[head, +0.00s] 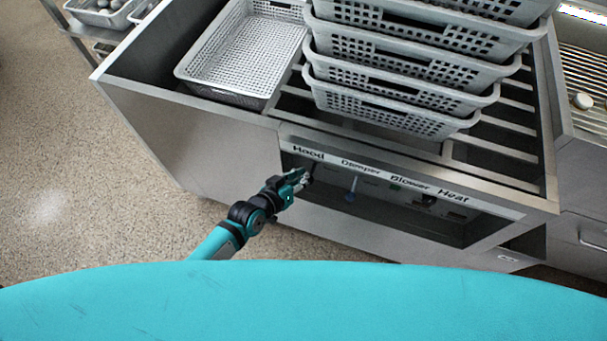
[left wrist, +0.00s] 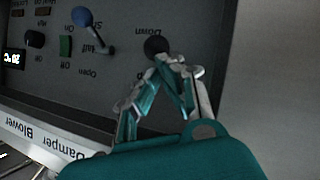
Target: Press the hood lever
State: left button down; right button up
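The hood lever shows in the left wrist view as a black ball knob (left wrist: 155,46) beside the word "Down". My left gripper (left wrist: 172,62) has its fingertips drawn together right at this knob. The knob lies at the tips, not clearly between them; whether they touch is hard to tell. In the head view my left gripper (head: 302,179) reaches into the panel recess below the "Hood" label (head: 308,153); the lever there is mostly hidden by the fingers. My right gripper is not in view.
A blue-knobbed damper lever (head: 351,190) stands to the right in the recess. In the left wrist view are a green switch (left wrist: 66,46) and a lit display (left wrist: 14,58). Stacked perforated baskets (head: 400,88) and an empty basket (head: 245,50) stand on the counter above.

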pick_arm(q)
jog(key=f, duration=0.1)
jog(key=f+b, duration=0.1)
jog(key=f, duration=0.1)
jog(key=shift+s+a, duration=0.15)
jog(key=shift+s, duration=0.15)
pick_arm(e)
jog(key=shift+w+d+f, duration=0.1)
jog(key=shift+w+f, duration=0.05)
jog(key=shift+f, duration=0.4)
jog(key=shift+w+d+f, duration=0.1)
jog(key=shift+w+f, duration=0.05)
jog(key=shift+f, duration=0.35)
pick_arm(q)
jog(key=shift+r, duration=0.1)
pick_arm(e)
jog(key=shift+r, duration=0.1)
pick_arm(q)
jog(key=shift+r+p, duration=0.7)
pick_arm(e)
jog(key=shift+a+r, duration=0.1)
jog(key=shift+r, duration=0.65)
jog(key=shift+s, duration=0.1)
